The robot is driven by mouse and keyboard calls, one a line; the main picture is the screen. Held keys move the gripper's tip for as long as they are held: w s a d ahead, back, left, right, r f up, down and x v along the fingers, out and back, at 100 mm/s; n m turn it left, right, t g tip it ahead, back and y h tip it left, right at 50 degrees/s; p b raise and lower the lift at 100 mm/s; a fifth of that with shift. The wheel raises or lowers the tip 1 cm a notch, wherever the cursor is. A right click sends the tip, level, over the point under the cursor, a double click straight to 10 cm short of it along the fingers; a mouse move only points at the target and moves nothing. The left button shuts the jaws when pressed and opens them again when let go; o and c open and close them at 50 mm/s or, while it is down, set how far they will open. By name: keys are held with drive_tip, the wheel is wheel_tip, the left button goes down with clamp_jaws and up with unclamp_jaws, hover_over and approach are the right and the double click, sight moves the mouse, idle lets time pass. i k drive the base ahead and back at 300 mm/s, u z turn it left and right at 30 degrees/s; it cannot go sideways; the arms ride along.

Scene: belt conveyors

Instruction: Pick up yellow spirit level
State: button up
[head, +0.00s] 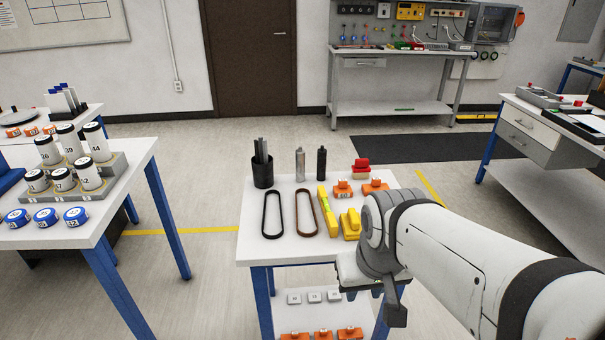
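The yellow spirit level (327,211) lies lengthwise on the white table, a long narrow bar pointing away from me. It lies between a brown belt loop on its left and a shorter yellow part (350,224) on its right. My gripper (374,294) is at the near right edge of the table, to the right of and nearer to me than the level, and apart from it. It points downward. My arm hides part of the table's right side, and whether the fingers are open or shut does not show clearly.
The table (285,250) also holds a black belt loop (273,214), the brown loop (306,212), a dark cup (262,172), two bottles (321,163), orange parts (343,189) and a red part (361,168). A side table with labelled jars (88,175) stands left.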

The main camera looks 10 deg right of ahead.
sight(329, 217)
drive_tip(key=i, duration=0.85)
drive_tip(key=z, duration=0.05)
